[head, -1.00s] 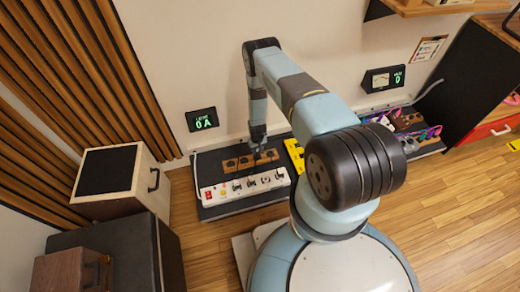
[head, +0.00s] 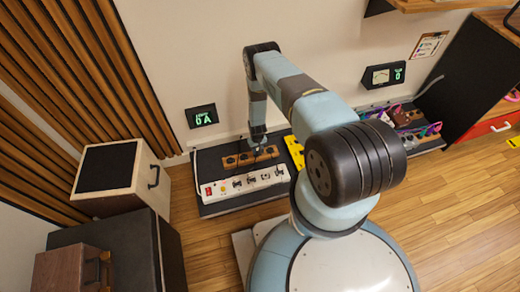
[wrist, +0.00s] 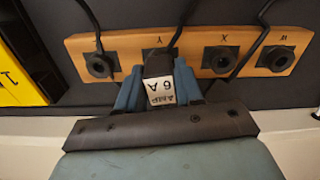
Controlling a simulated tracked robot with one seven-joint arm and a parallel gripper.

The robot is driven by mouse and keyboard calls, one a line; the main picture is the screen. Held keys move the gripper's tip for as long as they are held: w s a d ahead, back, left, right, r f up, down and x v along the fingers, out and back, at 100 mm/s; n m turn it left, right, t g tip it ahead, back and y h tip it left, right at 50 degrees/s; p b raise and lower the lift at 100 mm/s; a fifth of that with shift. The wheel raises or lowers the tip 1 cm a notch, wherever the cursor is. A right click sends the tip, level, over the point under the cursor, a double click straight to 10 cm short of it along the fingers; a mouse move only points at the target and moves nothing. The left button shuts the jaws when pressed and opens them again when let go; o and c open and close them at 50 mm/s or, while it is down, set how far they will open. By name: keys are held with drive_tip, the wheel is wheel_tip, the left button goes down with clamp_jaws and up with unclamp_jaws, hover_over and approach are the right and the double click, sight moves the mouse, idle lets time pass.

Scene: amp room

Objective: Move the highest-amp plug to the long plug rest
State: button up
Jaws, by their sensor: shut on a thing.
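My gripper (wrist: 158,92) is shut on a black plug (wrist: 159,66) with a white label reading 6 A AMP. The plug is at the position marked Y on a long wooden block (wrist: 190,48), which has several round black positions in a row. I cannot tell whether the plug is seated in the block or just above it. In the head view the wooden block (head: 230,161) lies on a dark mat, below my gripper (head: 258,147).
A white power strip (head: 222,187) with a red switch lies in front of the wooden block. A yellow strip (head: 296,151) lies to its right. A wall display (head: 202,116) reads 0 A. Further right are a second meter (head: 383,75) and coloured plugs. A speaker box (head: 110,166) stands left.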

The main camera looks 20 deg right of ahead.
drive_tip(key=o, duration=1.1)
drive_tip(key=shift+o, duration=0.2)
drive_tip(key=shift+r, duration=0.1)
wheel_tip(320, 180, up, 14)
drive_tip(key=shift+f, duration=0.25)
idle(0.3)
